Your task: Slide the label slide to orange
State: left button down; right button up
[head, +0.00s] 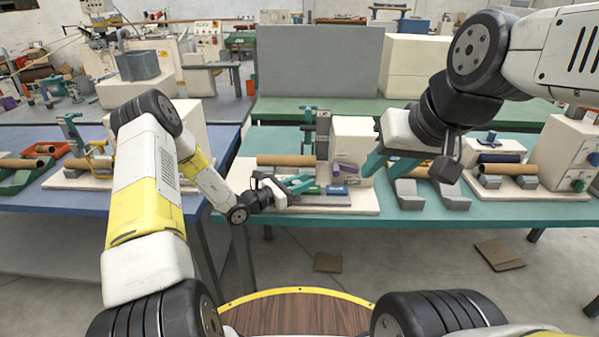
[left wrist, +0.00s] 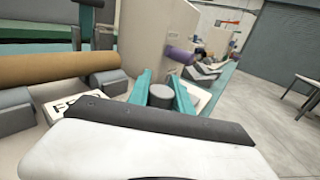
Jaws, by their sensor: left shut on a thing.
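My left gripper (head: 301,184) is low over the front of the near winder's pale base board (head: 358,200). In the left wrist view its two teal fingers stand on either side of a short grey cylindrical knob (left wrist: 160,95), shut on it. A white plate with dark lettering (left wrist: 68,104) lies left of the fingers, partly hidden by my gripper body. I cannot make out an orange mark for the label slide. My right gripper (head: 377,174) hangs to the right of the cream housing (head: 353,143), its teal fingers apart and nothing seen between them.
A brown tube (head: 284,160) lies behind my left gripper, on grey blocks in the wrist view. A blue block (head: 337,190) and a purple piece (head: 346,168) are right of it. Another winder with a tube (head: 507,169) stands at right.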

pick_arm(q)
jog(key=shift+d, duration=0.25)
jog(key=c, duration=1.1)
grip_release()
jog(key=shift+d, duration=0.1)
jog(key=shift+c, duration=0.2)
jog(key=shift+s+a, duration=0.1)
jog(key=shift+a, duration=0.15)
jog(key=v, duration=0.7)
jog(key=shift+s+a, duration=0.15)
